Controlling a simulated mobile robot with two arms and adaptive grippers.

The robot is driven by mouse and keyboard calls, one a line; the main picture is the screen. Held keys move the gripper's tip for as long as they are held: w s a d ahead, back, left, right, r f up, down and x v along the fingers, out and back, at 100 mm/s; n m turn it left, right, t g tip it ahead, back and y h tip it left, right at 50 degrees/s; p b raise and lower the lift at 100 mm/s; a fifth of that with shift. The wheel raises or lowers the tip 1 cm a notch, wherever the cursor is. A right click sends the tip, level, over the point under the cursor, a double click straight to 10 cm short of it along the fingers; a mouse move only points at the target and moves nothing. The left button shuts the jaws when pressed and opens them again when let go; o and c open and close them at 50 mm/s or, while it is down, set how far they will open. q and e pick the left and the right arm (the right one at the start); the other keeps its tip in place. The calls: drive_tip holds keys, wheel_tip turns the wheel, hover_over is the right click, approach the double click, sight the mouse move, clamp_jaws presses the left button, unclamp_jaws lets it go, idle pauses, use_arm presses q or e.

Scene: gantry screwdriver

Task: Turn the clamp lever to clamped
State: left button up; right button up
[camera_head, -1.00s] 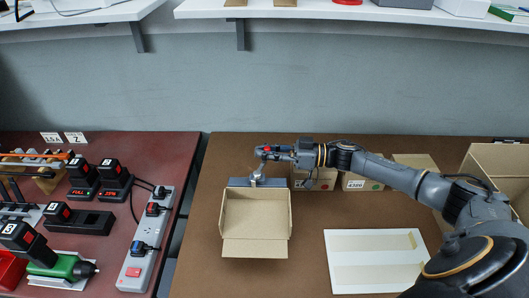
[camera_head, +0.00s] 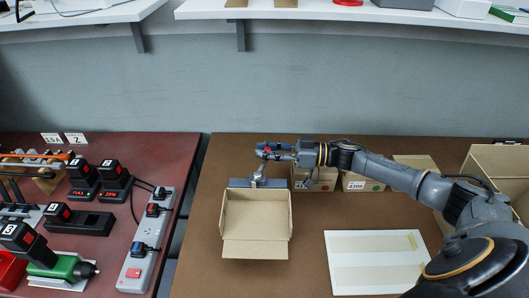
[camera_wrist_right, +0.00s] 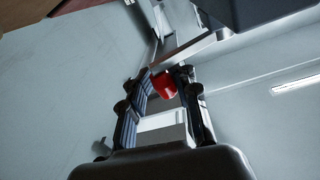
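A grey toggle clamp (camera_head: 258,181) stands at the back edge of the cardboard box in the head view. Its lever has a red grip (camera_head: 267,149), which also shows in the right wrist view (camera_wrist_right: 165,84). My right gripper (camera_head: 264,151) reaches in from the right at the lever. Its fingers (camera_wrist_right: 167,88) stand apart on both sides of the red grip, with a small gap visible beside it. The lever's exact angle is partly hidden by the fingers. My left gripper is not in view.
An open cardboard box (camera_head: 256,216) sits right in front of the clamp. Small cartons (camera_head: 362,183) stand behind my right arm. A white board (camera_head: 375,262) lies at front right. A power strip (camera_head: 146,240) and tools fill the red table at left.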

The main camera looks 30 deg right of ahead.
drive_tip(key=shift+o, duration=0.8)
drive_tip(key=shift+f, duration=0.15)
drive_tip(key=shift+s, duration=0.1)
drive_tip(key=shift+s+d, duration=0.1)
drive_tip(key=v, duration=1.1)
drive_tip(key=shift+d, duration=0.35)
drive_tip(key=shift+s, duration=0.1)
